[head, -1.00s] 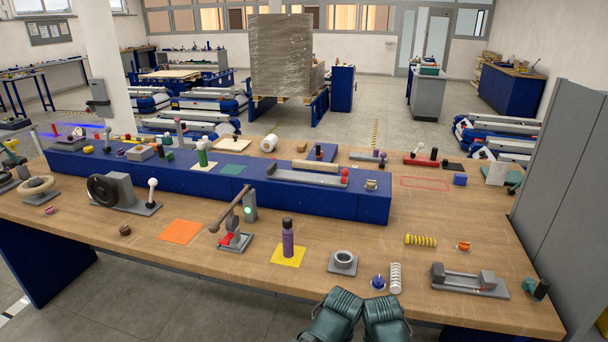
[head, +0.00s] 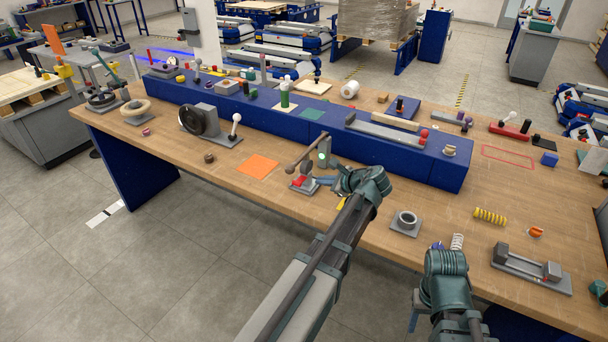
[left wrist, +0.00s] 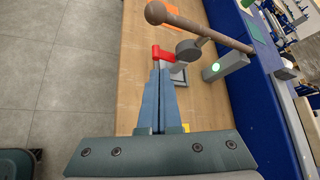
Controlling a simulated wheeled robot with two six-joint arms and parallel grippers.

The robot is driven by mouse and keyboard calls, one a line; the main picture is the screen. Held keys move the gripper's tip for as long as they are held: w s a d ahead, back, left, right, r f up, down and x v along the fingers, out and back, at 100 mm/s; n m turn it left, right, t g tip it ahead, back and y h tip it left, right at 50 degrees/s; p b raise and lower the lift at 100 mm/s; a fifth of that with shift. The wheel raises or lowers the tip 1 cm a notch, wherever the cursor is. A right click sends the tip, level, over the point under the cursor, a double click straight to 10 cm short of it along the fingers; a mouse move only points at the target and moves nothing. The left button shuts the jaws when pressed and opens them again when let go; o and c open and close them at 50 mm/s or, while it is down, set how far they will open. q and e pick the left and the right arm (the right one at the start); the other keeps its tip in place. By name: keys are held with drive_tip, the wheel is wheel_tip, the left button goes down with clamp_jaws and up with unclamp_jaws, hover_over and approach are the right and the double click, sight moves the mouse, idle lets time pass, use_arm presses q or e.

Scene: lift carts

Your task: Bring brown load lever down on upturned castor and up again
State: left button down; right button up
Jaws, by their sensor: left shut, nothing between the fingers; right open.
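The brown load lever (head: 307,153) reaches out from a grey post with a lit green lamp (head: 323,157), above the upturned castor (head: 303,182). In the left wrist view the lever (left wrist: 208,28) passes over the castor's grey wheel (left wrist: 188,50); I cannot tell whether they touch. The castor has a red pedal (left wrist: 163,53). My left gripper (left wrist: 158,68) is shut and empty, its blue fingertips close to the red pedal and below the lever's ball end; touching is unclear. In the head view it (head: 324,181) is right of the castor. My right gripper (head: 413,318) is open, low at the table's front edge.
A blue raised shelf (head: 400,155) runs behind the lever post. An orange square (head: 258,166) lies left of the castor. My left arm hides the purple bottle.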

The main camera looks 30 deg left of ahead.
use_arm(q)
drive_tip(key=b+x, duration=0.5)
drive_tip(key=x, duration=0.5)
drive_tip(key=shift+d+f, duration=0.15)
drive_tip(key=shift+s+a+r+p, duration=0.25)
drive_tip(key=shift+s+r+p, duration=0.1)
drive_tip(key=shift+r+p, duration=0.25)
drive_tip(key=shift+s+a+r+p, duration=0.2)
drive_tip(key=shift+s+r+p, duration=0.1)
drive_tip(key=shift+r+p, duration=0.25)
drive_tip(key=shift+s+a+r+p, duration=0.3)
drive_tip(key=shift+r+p, duration=0.2)
drive_tip(key=shift+r, duration=0.2)
